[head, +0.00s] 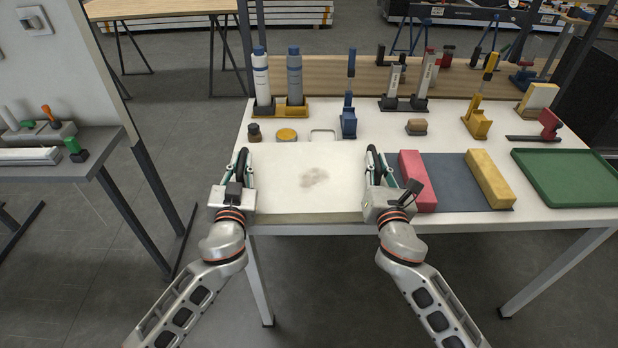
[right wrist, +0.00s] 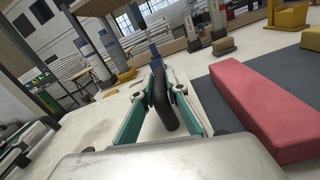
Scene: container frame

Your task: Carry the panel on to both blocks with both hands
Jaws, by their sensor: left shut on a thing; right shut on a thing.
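A pale panel (head: 308,182) with a brownish stain lies between my two grippers at the near left of the white table in the head view. My left gripper (head: 242,168) is shut on its left edge. My right gripper (head: 374,165) is shut on its right edge; in the right wrist view the gripper (right wrist: 160,100) partly hides the edge. The red block (head: 416,178) and the yellow block (head: 489,178) lie on a dark mat to the right of the panel. The red block (right wrist: 262,105) also shows in the right wrist view. I cannot tell whether the panel touches the table.
The dark mat (head: 448,180) is bare between the blocks. A green tray (head: 570,178) is at the right. Behind the panel stand a small dark jar (head: 254,133), a yellow-lidded tin (head: 286,135), a blue clamp (head: 348,120) and bottles in a yellow holder (head: 280,108).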

